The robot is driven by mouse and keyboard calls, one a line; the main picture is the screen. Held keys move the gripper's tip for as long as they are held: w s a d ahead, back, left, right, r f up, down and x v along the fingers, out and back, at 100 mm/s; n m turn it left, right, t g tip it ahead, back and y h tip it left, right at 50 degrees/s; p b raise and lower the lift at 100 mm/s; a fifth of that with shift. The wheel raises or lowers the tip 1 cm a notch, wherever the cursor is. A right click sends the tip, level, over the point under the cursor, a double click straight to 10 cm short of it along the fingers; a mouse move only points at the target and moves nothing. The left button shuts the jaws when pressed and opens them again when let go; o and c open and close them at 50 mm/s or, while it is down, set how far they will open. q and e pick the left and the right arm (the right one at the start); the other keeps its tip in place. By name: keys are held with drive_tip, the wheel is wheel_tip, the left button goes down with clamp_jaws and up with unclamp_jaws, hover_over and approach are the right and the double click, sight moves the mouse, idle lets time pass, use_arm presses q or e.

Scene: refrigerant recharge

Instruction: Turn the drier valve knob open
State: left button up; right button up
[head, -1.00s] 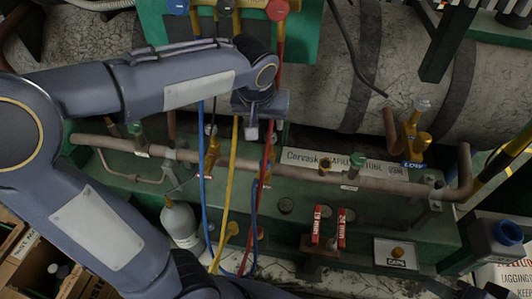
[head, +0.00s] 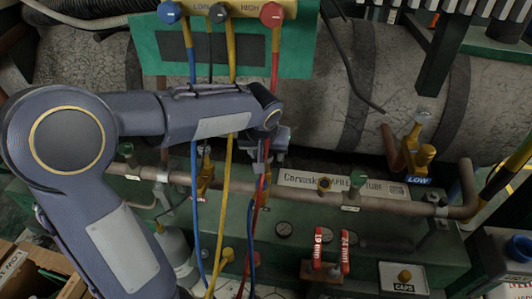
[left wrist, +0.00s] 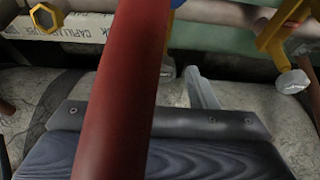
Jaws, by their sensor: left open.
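My left gripper (head: 268,160) hangs in front of the tank and beside the red hose (head: 274,60), and is open with nothing seen between its fingers. In the left wrist view the red hose (left wrist: 128,85) crosses close to the camera and hides part of the jaws; one grey finger (left wrist: 202,90) shows. No knob carries a readable drier label. A yellow knob (head: 325,184) sits on the pipe right of the gripper and shows as a hexagonal ring in the left wrist view (left wrist: 45,17). Green knobs (head: 357,178) stand on the same pipe. My right gripper is not in view.
Blue (head: 194,120) and yellow (head: 228,150) hoses hang from the manifold (head: 220,10). A brass valve (head: 418,152) carries a LOW tag. Red-handled tools (head: 318,248) stand on a bracket near a caps tray (head: 395,280).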

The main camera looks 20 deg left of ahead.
use_arm(q)
drive_tip(key=shift+c, duration=0.4)
drive_tip(key=c, duration=0.9)
drive_tip(key=shift+d+n, duration=0.1)
drive_tip(key=shift+n, duration=0.2)
drive_tip(key=shift+d+n+y, duration=0.1)
drive_tip(key=shift+n+y, duration=0.4)
drive_tip(key=shift+n, duration=0.5)
drive_tip(key=n, duration=0.2)
drive_tip(key=shift+w+n+g+y, duration=0.1)
drive_tip(key=shift+n+g+y, duration=0.2)
drive_tip(key=shift+g+y, duration=0.1)
drive_tip(key=n, duration=0.2)
drive_tip(key=n+g+y+p, duration=0.1)
drive_tip(key=n, duration=0.1)
drive_tip(key=shift+w+d+r+n, duration=0.1)
drive_tip(key=shift+w+d+n, duration=0.1)
drive_tip(key=shift+n, duration=0.1)
drive_tip(key=n+g+p, duration=0.1)
drive_tip(key=n, duration=0.1)
drive_tip(key=n+g+p, duration=0.1)
drive_tip(key=n, duration=0.2)
drive_tip(key=shift+w+y, duration=0.15)
drive_tip(key=shift+y, duration=0.15)
